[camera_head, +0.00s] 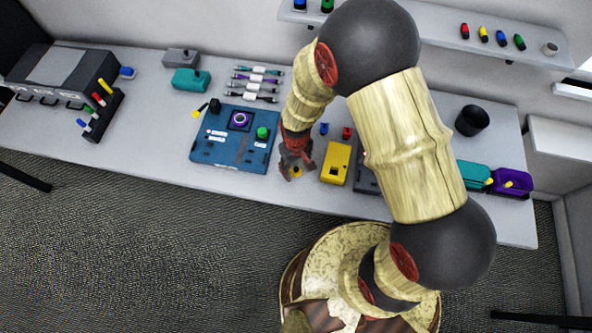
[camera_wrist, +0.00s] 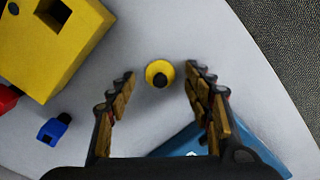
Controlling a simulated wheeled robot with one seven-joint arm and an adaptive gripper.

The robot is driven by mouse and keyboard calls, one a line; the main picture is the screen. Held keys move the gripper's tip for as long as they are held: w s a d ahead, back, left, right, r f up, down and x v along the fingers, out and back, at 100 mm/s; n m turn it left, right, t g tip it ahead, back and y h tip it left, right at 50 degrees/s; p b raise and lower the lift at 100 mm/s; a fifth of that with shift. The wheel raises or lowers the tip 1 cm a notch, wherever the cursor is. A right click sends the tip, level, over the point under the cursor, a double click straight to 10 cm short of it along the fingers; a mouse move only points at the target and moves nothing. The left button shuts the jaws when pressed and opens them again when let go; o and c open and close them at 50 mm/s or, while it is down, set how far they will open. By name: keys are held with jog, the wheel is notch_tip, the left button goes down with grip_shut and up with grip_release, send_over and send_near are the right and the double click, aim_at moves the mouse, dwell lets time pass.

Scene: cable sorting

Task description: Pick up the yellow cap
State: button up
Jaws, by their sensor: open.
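The yellow cap (camera_wrist: 160,73) stands on the white table in the wrist view, round with a dark centre. It lies between and just beyond my open fingertips, with a gap on both sides. In the head view the yellow cap (camera_head: 297,171) shows at the tips of my gripper (camera_head: 297,165), near the table's front edge. In the wrist view my gripper (camera_wrist: 160,82) is open and empty, its two fingers reaching to either side of the cap.
A yellow box (camera_head: 335,163) stands right of the gripper, with blue (camera_head: 324,129) and red (camera_head: 347,133) small parts behind it. A blue board (camera_head: 232,155) lies to the left. The table's front edge is close by.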

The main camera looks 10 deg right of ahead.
jog(key=shift+f, duration=0.2)
jog(key=shift+c, duration=1.2)
jog(key=c, duration=0.6)
